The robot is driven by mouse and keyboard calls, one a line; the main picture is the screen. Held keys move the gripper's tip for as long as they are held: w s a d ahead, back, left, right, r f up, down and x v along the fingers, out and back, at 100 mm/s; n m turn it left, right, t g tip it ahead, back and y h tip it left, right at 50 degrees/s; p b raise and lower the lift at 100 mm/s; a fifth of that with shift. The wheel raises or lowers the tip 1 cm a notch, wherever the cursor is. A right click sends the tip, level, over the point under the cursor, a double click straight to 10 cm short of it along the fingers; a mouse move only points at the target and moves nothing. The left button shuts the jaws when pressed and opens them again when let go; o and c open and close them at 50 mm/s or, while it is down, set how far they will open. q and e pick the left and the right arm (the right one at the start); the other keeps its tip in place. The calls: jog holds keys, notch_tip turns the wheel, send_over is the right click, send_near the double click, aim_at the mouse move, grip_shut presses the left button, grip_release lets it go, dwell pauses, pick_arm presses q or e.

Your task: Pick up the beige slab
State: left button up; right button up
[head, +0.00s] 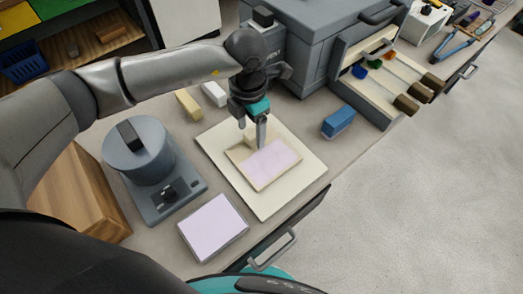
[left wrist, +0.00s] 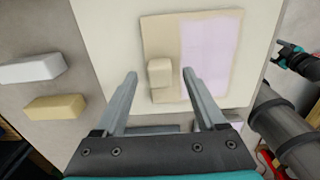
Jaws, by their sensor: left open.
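A thin beige slab (left wrist: 160,30) lies flat on a larger cream board; it also shows in the head view (head: 237,155). A pale lilac panel (head: 270,164) covers much of its top. A small beige block (left wrist: 159,72) sits on its bare strip. My left gripper (head: 261,144) points down over the slab. Its fingers are open, and in the left wrist view the small block appears between the fingertips; contact cannot be told. My right gripper (left wrist: 288,54) seems to show at the right edge of the left wrist view; its jaws are unclear.
The cream board (head: 262,209) rests on the grey table. A yellowish block (head: 188,104) and a white block (head: 214,93) lie behind it, a blue block (head: 338,121) to its right. A lilac-topped plate (head: 212,228) and a grey device (head: 140,150) stand left.

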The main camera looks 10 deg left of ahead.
pick_arm(q)
grip_shut()
dwell(0.5)
jog(key=shift+r, duration=0.1)
dwell(0.8)
